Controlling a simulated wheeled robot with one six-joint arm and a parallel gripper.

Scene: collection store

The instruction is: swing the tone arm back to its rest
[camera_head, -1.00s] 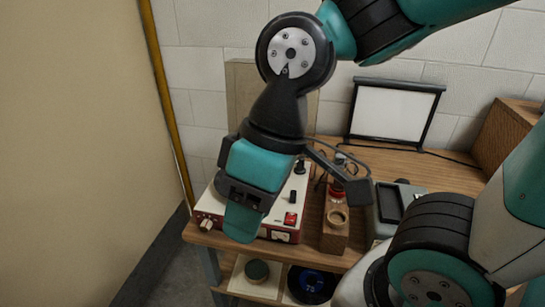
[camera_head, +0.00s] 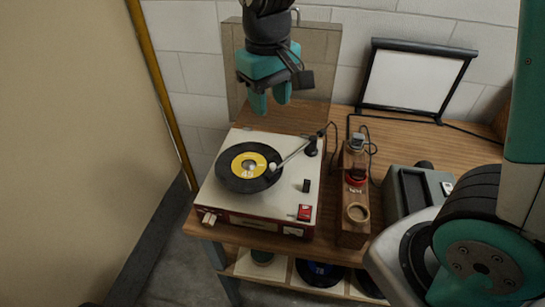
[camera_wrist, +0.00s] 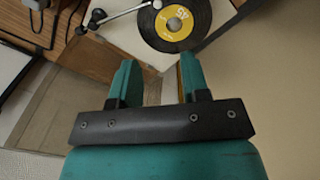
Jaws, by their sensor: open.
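The record player (camera_head: 228,203) stands on the wooden table with its clear lid raised at the back. A black record with a yellow label (camera_head: 249,167) lies on its platter. The tone arm (camera_head: 294,156) reaches from its pivot at the back right, with its head end over the record near the label's right edge. In the wrist view the tone arm (camera_wrist: 128,13) and the record (camera_wrist: 174,22) show at the top. My gripper (camera_head: 270,103) is open and empty, above and behind the record, in front of the lid, apart from the tone arm.
The raised lid (camera_head: 318,50) stands close behind my gripper. Right of the player are a wooden block (camera_head: 353,228) with small items, a grey device (camera_head: 405,190) and a framed white panel (camera_head: 412,80). A yellow pole (camera_head: 160,90) stands at the left. A lower shelf holds more records.

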